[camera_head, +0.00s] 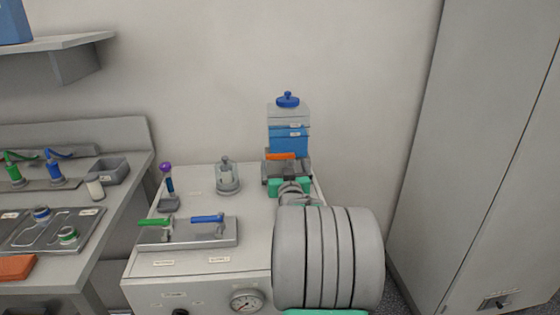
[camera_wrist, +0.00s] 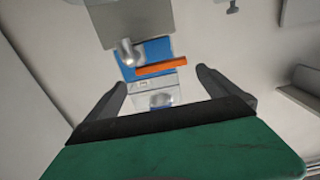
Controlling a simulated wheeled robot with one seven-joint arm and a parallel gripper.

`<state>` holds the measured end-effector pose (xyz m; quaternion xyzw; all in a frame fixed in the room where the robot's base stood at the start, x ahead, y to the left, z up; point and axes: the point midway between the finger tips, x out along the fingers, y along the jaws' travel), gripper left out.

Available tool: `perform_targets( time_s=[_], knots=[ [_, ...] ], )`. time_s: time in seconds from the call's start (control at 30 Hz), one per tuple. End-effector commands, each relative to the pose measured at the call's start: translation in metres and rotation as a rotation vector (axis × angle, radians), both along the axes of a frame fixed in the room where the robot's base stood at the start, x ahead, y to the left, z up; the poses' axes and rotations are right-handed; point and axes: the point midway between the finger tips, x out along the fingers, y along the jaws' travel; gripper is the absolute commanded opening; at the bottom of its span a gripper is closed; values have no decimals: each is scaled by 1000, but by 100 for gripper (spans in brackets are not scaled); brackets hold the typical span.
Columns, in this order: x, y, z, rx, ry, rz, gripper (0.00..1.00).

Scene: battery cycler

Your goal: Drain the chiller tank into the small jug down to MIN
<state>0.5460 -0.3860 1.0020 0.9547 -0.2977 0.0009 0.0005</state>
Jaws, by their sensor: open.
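The chiller tank (camera_head: 288,138) stands at the back right of the bench, with blue liquid low in it, a clear part above and a blue knobbed lid (camera_head: 288,100). An orange lever (camera_head: 280,156) lies level across its front; it also shows in the wrist view (camera_wrist: 161,69), beside a silver spout (camera_wrist: 128,53). My gripper (camera_head: 286,172) is in front of the tank. In the wrist view my gripper (camera_wrist: 160,90) is open, its fingers apart with nothing gripped, and the lever lies beyond them. I cannot make out the small jug or the MIN mark for certain.
The bench (camera_head: 205,262) carries a green and a blue handle on a plate (camera_head: 190,232), a grey cylindrical fitting (camera_head: 228,178) and a purple-knobbed stick (camera_head: 167,180). A side table (camera_head: 70,270) is at left. A tall cabinet (camera_head: 480,150) stands at right. My arm hides the bench's front right.

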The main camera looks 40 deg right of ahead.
Motion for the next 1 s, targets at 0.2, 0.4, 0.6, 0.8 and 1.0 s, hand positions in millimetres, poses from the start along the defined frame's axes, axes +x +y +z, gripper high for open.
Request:
perform_targets(
  time_s=[0.2, 0.4, 0.6, 0.8, 1.0],
  knots=[
    [33, -20, 1, 3, 2, 4, 100],
    [58, -36, 1, 2, 1, 5, 100],
    [62, -39, 2, 1, 0, 4, 100],
    [62, -38, 1, 1, 0, 5, 92],
    [62, -38, 1, 1, 2, 5, 75]
  ],
)
